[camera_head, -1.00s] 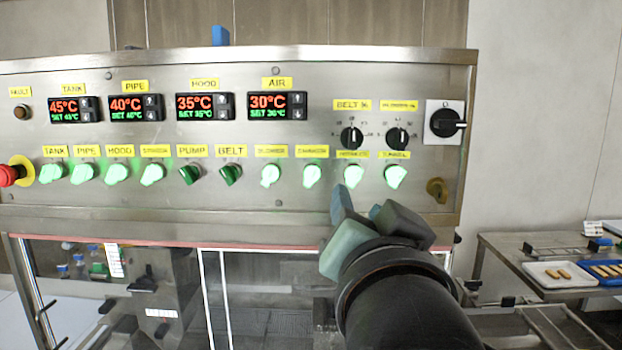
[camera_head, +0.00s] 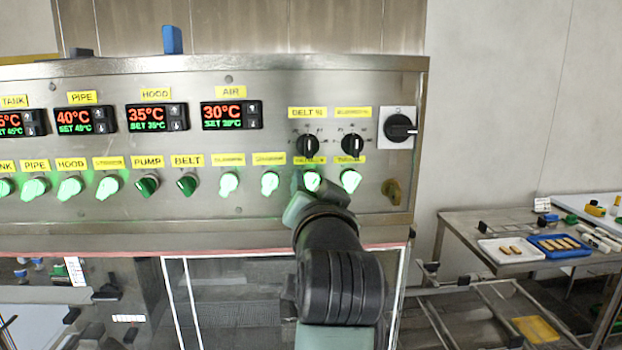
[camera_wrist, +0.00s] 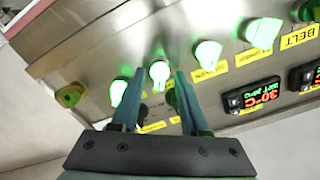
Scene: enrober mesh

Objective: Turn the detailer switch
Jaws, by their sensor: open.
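The detailer switch (camera_head: 312,181) is a glowing green knob low on the steel panel, second from the right in its row, under a small, hard-to-read yellow label. My gripper (camera_head: 316,192) is in front of it and hides its lower part. In the wrist view, the detailer switch (camera_wrist: 160,72) shows between the two fingertips of my open gripper (camera_wrist: 160,78), one finger on each side. Nothing is held. I cannot tell whether the fingers touch the knob or how deep they reach around it.
A lit green knob, the tunnel switch (camera_head: 350,181), is close on the right, and another lit knob (camera_head: 270,182) is on the left. Black dials (camera_head: 308,145) sit just above. A black rotary switch (camera_head: 399,128) is at upper right. A side table (camera_head: 470,222) with trays stands far right.

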